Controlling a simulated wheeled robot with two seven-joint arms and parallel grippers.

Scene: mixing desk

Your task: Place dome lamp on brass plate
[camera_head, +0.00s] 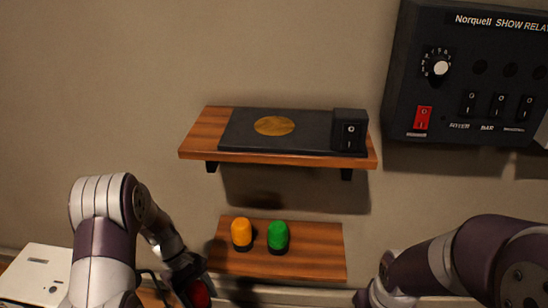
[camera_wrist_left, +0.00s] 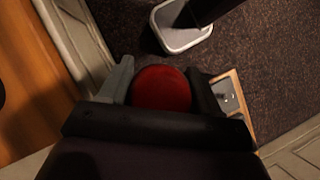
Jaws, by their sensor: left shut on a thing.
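A red dome lamp (camera_head: 200,294) is held in my left gripper (camera_head: 190,282), low at the left of the lower shelf in the head view. In the left wrist view the red dome (camera_wrist_left: 162,88) sits between the two fingers of the left gripper (camera_wrist_left: 163,82), which is shut on it. The round brass plate (camera_head: 274,126) lies on a dark base on the upper shelf, with nothing on it. My right arm comes in at the lower right; its gripper is not visible.
An orange dome lamp (camera_head: 241,233) and a green one (camera_head: 278,236) stand on the lower wooden shelf (camera_head: 318,255). A black switch box (camera_head: 349,132) stands at the right of the upper shelf (camera_head: 203,133). A dark control panel (camera_head: 470,90) hangs at the upper right.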

